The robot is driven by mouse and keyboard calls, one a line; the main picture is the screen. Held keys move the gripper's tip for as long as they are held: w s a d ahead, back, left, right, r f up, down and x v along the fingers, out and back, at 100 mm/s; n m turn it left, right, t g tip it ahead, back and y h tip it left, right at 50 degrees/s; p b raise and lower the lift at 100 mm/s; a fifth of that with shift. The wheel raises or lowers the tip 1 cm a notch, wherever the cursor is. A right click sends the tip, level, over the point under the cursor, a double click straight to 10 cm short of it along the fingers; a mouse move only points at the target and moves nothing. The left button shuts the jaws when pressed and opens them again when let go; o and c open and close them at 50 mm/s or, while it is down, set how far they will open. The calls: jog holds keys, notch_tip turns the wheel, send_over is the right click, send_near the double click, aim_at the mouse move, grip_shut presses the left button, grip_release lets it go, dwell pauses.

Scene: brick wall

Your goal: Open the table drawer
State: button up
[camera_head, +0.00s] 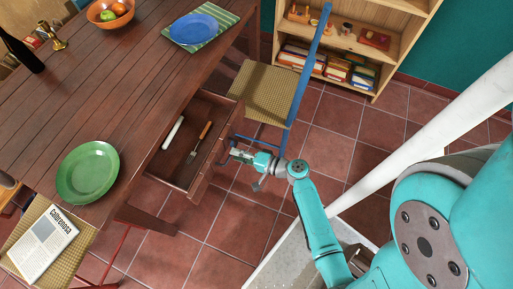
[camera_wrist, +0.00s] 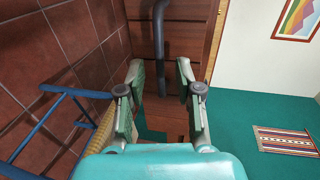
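The wooden table drawer (camera_head: 174,169) stands pulled out from the dark wooden table (camera_head: 130,62) in the head view. Inside it lie a fork with a wooden handle (camera_head: 200,143) and a white object (camera_head: 173,132). My gripper (camera_head: 236,154) is just outside the drawer front. In the wrist view the drawer front (camera_wrist: 198,28) fills the upper middle, with a dark grey bar handle (camera_wrist: 160,42) on it. My gripper (camera_wrist: 160,65) has its fingers apart. The handle lines up with the gap between them, with room on both sides; its depth relative to the fingertips is unclear.
A chair with a woven seat and blue frame (camera_head: 262,92) stands close behind my gripper. Another chair seat (camera_head: 72,262) with a newspaper (camera_head: 45,243) is at lower left. A green plate (camera_head: 87,172) is on the table near the drawer. A bookshelf (camera_head: 390,48) stands beyond.

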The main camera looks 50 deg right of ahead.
jog(key=v, duration=0.9)
jog(key=shift+a+f, duration=0.1)
jog(key=shift+f, duration=0.05)
dwell(0.5)
jog(key=s+a+f+n+g+h, duration=0.2)
jog(key=s+a+n+g+h, duration=0.3)
jog(key=s, duration=0.5)
jog(key=s+a+r+n+t, duration=0.2)
jog(key=s+a+r+n, duration=0.1)
jog(key=r, duration=0.8)
jog(key=s+a+r+n+t, duration=0.3)
jog(key=s+r+n, duration=0.3)
jog(key=r, duration=0.5)
jog(key=shift+s, duration=0.35)
